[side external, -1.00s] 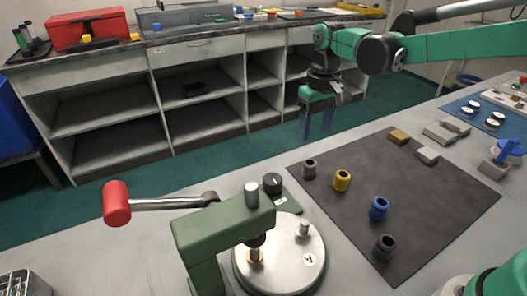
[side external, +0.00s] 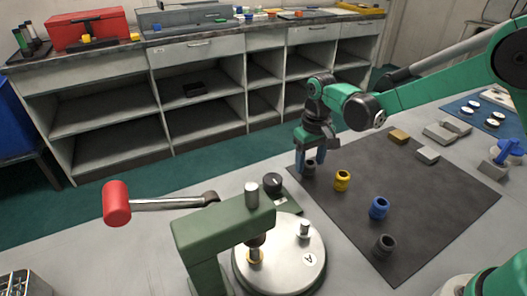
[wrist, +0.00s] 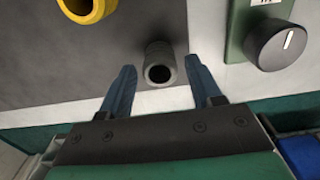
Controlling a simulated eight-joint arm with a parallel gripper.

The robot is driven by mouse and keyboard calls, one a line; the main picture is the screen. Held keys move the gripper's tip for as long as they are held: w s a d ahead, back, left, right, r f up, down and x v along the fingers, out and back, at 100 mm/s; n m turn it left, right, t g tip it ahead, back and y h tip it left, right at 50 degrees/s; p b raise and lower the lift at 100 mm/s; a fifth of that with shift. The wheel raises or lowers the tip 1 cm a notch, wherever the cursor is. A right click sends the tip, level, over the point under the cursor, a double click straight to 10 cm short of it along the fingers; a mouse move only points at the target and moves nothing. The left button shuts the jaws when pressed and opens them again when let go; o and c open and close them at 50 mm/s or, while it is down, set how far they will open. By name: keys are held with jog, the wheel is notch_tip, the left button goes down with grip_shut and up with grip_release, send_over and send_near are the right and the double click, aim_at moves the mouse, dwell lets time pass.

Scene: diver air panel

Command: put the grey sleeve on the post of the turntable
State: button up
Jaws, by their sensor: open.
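A grey sleeve (side external: 309,170) stands upright at the near-left corner of the dark mat. My gripper (side external: 311,163) points down over it, open, with blue fingers on either side. In the wrist view, the grey sleeve (wrist: 160,65) sits between the tips of my gripper (wrist: 160,72), with a gap on each side. The turntable (side external: 305,268) is a pale round plate marked A, at the front. A bare metal post (side external: 304,229) stands on it. Another post, under the green press arm, has a yellowish ring at its foot.
A yellow sleeve (side external: 342,180), a blue sleeve (side external: 379,208) and a darker sleeve (side external: 384,246) stand on the mat (side external: 440,205). A green press frame (side external: 222,230) with a red-knobbed lever (side external: 117,203) overhangs the turntable. A black knob (side external: 272,183) sits close to the grey sleeve.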

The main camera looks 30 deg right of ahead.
grip_shut()
jog(key=shift+r, duration=0.15)
jog(key=shift+r, duration=1.75)
